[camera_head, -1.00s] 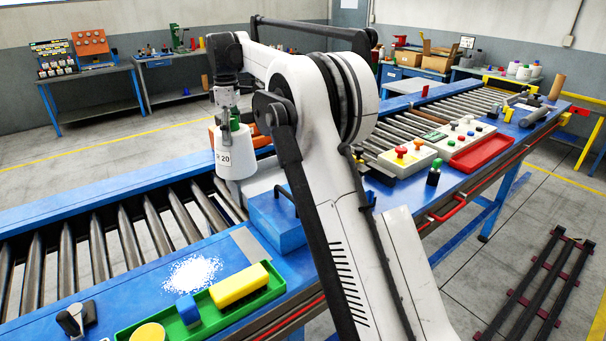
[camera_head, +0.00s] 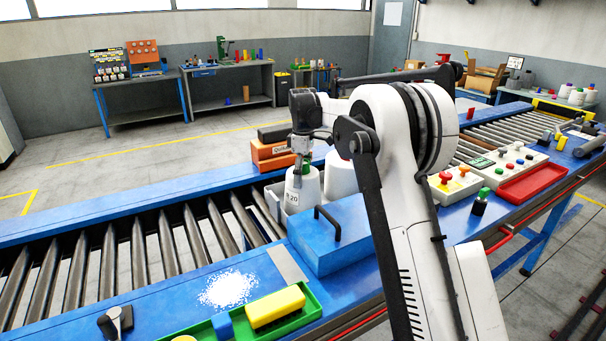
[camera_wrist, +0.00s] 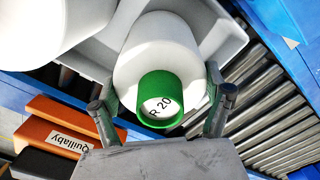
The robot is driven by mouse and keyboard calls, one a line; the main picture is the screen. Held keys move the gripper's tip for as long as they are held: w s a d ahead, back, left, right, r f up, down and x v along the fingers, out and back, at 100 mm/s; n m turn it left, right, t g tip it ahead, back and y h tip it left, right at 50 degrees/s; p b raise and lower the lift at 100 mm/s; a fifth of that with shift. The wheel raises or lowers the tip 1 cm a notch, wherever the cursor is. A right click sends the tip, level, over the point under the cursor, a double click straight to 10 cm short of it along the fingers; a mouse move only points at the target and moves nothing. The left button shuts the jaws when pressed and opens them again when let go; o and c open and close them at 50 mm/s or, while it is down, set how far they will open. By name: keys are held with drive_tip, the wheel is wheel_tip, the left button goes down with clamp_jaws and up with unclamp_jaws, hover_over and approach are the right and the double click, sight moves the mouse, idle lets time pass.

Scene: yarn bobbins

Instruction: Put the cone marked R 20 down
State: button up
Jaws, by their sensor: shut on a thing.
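The white cone marked R 20 (camera_head: 301,192) has a green top and is upright at the light grey tray (camera_head: 273,203) on the roller conveyor. In the wrist view its green tip bears the R 20 label, and the cone (camera_wrist: 155,55) lies over the inside of the tray (camera_wrist: 228,38). My gripper (camera_head: 301,165) is shut on the cone's green top, with one finger on each side of it in the wrist view (camera_wrist: 163,108). I cannot tell whether the cone's base touches the tray floor. A second white cone (camera_head: 341,178) stands beside it to the right.
Orange and black boxes (camera_head: 272,153) lie behind the tray. A blue box with a black handle (camera_head: 342,238) stands close in front. A green tray (camera_head: 312,308) with a yellow block is at the front. Bare rollers (camera_head: 155,245) run to the left.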

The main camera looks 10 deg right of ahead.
drive_tip(key=shift+f, duration=0.15)
drive_tip(key=o, duration=1.8)
drive_tip(key=shift+o, duration=0.2)
